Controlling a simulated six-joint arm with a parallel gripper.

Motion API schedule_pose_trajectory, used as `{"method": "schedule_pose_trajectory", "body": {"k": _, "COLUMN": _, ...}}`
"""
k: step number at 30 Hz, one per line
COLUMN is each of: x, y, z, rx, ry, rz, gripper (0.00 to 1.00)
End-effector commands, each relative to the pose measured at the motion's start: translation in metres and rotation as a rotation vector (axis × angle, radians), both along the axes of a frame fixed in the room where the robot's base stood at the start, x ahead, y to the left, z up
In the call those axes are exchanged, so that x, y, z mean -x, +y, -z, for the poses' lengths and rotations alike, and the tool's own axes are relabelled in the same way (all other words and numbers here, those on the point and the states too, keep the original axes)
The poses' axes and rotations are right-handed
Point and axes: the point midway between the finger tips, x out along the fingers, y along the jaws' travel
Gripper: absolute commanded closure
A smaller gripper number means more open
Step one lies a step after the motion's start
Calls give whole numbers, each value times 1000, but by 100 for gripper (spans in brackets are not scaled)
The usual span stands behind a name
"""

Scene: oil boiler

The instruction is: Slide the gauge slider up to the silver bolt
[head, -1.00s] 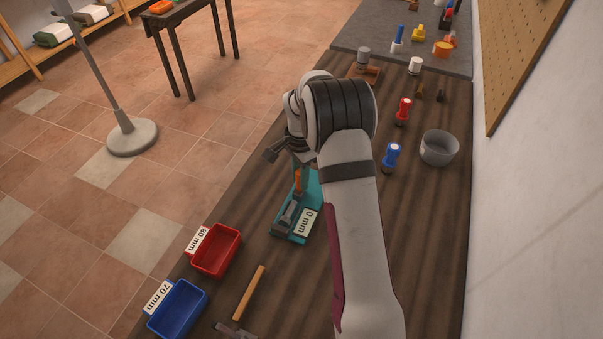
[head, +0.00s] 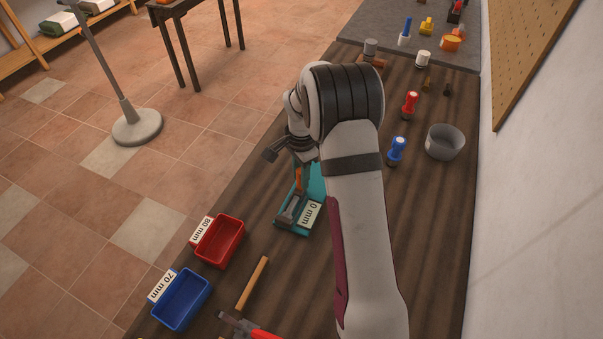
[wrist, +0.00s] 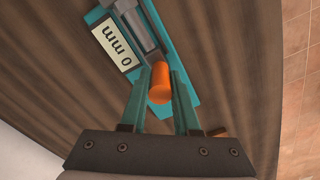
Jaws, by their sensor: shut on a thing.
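The gauge is a teal base (head: 316,186) on the wooden bench, with a white "0 mm" label (wrist: 112,47). A grey metal slider (wrist: 136,24) runs along it, with an orange handle (wrist: 160,84) at the near end in the wrist view. My gripper (wrist: 161,75) has its teal fingers shut on the orange handle, one on each side. In the head view my gripper (head: 303,163) is at the far end of the gauge, largely hidden by my arm. I cannot clearly make out the silver bolt in either view.
A red bin (head: 219,240) marked "80 mm" and a blue bin (head: 180,299) marked "70 mm" stand in front of the gauge. A wooden-handled tool (head: 253,283) lies beside them. Red and blue stamps (head: 396,151) and a grey bowl (head: 445,142) are to my arm's right.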

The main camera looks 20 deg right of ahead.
Motion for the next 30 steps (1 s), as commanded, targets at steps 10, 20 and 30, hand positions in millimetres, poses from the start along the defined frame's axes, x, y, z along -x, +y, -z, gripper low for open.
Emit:
{"method": "schedule_pose_trajectory", "body": {"k": 10, "x": 0, "y": -1, "z": -1, "rx": 0, "ry": 1, "rz": 2, "gripper": 100}}
{"method": "schedule_pose_trajectory", "body": {"k": 20, "x": 0, "y": 0, "z": 0, "rx": 0, "ry": 1, "rz": 2, "gripper": 35}}
{"method": "schedule_pose_trajectory", "body": {"k": 30, "x": 0, "y": 0, "z": -13, "rx": 1, "ry": -1, "rz": 2, "gripper": 35}}
